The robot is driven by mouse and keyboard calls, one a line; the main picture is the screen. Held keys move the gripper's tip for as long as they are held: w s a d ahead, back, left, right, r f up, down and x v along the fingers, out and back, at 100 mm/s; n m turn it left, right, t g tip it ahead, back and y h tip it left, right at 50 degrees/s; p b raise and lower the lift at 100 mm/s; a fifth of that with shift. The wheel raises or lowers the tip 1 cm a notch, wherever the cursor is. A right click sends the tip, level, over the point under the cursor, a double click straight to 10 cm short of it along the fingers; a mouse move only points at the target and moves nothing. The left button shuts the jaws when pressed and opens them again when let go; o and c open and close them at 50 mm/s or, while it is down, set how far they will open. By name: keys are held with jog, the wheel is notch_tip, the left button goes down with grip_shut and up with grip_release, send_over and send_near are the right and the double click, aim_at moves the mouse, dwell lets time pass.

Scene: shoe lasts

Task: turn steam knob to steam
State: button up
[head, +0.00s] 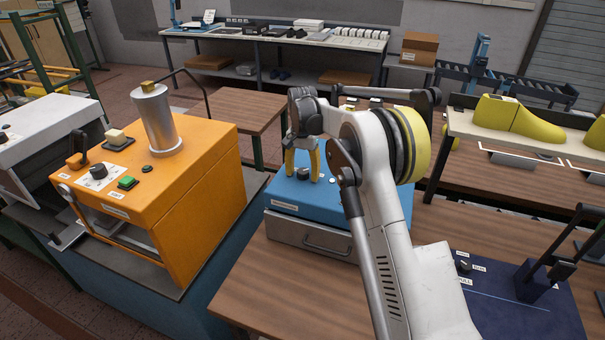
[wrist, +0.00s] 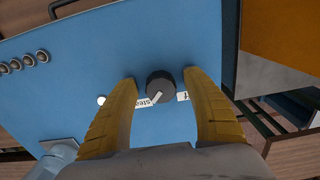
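The steam knob (wrist: 161,84) is a round black dial with a white pointer on the top of a blue box (head: 283,207). In the wrist view a white label reading "stea…" (wrist: 142,102) lies on its left, partly hidden by a finger. Another label, partly hidden, lies on its right (wrist: 183,96). The pointer slants down-left in that view, towards the "stea…" label. My gripper (wrist: 159,78) is open, with one yellow finger on each side of the knob and a visible gap on both sides. It points down over the box in the head view (head: 301,177).
An orange machine (head: 190,205) with a metal cylinder (head: 156,120) stands left of the blue box. A navy panel (head: 500,310) with a lever is at the right front. Yellow shoe lasts (head: 515,117) stand on a shelf at the right. Wooden table surface (head: 270,285) in front is clear.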

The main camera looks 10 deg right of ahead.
aim_at(303, 173)
notch_tip(303, 173, up, 12)
dwell(0.6)
jog(key=s+r+n+t+b, duration=0.2)
jog(key=s+b, duration=0.1)
jog(key=s, duration=0.8)
jog(key=s+r+n+t+b, duration=0.2)
jog(key=s+r+b, duration=0.15)
jog(key=s, duration=0.65)
jog(key=s+f+n+t+b, duration=0.1)
jog(key=s+f+b, duration=0.1)
jog(key=s+f, duration=0.5)
jog(key=s+f+n+t+b, duration=0.2)
jog(key=s+f, duration=0.6)
jog(key=s, duration=0.4)
jog(key=shift+s+d+b, duration=0.2)
jog(key=shift+b, duration=0.35)
